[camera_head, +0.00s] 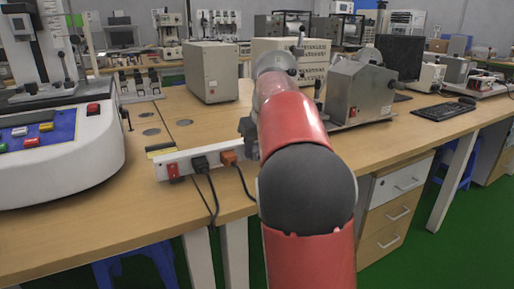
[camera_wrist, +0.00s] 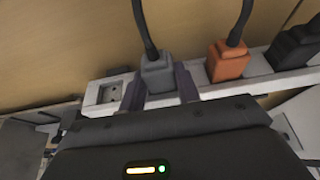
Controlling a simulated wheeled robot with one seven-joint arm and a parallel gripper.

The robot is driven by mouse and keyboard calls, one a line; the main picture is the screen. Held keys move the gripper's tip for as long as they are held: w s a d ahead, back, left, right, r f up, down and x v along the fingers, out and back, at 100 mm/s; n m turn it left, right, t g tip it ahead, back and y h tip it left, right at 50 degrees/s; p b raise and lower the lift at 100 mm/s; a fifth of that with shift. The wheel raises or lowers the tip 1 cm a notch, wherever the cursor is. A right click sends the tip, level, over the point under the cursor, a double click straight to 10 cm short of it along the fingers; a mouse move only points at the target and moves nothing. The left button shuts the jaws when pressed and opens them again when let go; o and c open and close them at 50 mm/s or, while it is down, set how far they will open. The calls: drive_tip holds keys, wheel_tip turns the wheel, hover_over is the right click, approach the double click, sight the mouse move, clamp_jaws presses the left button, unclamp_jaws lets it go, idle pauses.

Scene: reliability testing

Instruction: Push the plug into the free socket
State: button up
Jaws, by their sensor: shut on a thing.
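A grey plug (camera_wrist: 157,72) with a dark cord stands at the white power strip in the wrist view, between the two dark fingers of my gripper (camera_wrist: 160,88). My gripper is shut on it. I cannot tell how deep the plug sits in the strip. An empty socket (camera_wrist: 111,93) shows just left of the gripper in that view. The power strip (camera_head: 184,166) lies along the front edge of the table in the head view. There my arm hides the grey plug, and only a dark part of the gripper shows beside the arm.
An orange plug (camera_head: 228,157) and a black plug (camera_head: 200,164) are in the strip, with cords hanging over the edge. A red switch (camera_head: 174,171) is at its left end. A large white machine (camera_head: 60,150) stands left and a grey metal device (camera_head: 358,92) stands right.

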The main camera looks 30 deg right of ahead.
drive_tip(key=shift+w, duration=0.25)
drive_tip(key=o, duration=1.1)
drive_tip(key=shift+o, duration=0.2)
drive_tip(key=p+v, duration=0.1)
drive_tip(key=v, duration=0.7)
drive_tip(key=s+a+f, duration=0.2)
drive_tip(key=s+a, duration=0.3)
drive_tip(key=s, duration=0.2)
drive_tip(key=s+a+f, duration=0.3)
drive_tip(key=s+a, duration=0.2)
drive_tip(key=s, duration=0.3)
drive_tip(key=s+a+f, duration=0.2)
drive_tip(key=s+f, duration=0.3)
drive_tip(key=s, duration=0.1)
drive_tip(key=s+a+f+t, duration=0.1)
drive_tip(key=s+a+f, duration=0.2)
drive_tip(key=s+f, duration=0.3)
drive_tip(key=shift+s+a+f, duration=0.25)
drive_tip(key=shift+s+f, duration=0.05)
drive_tip(key=shift+s, duration=0.5)
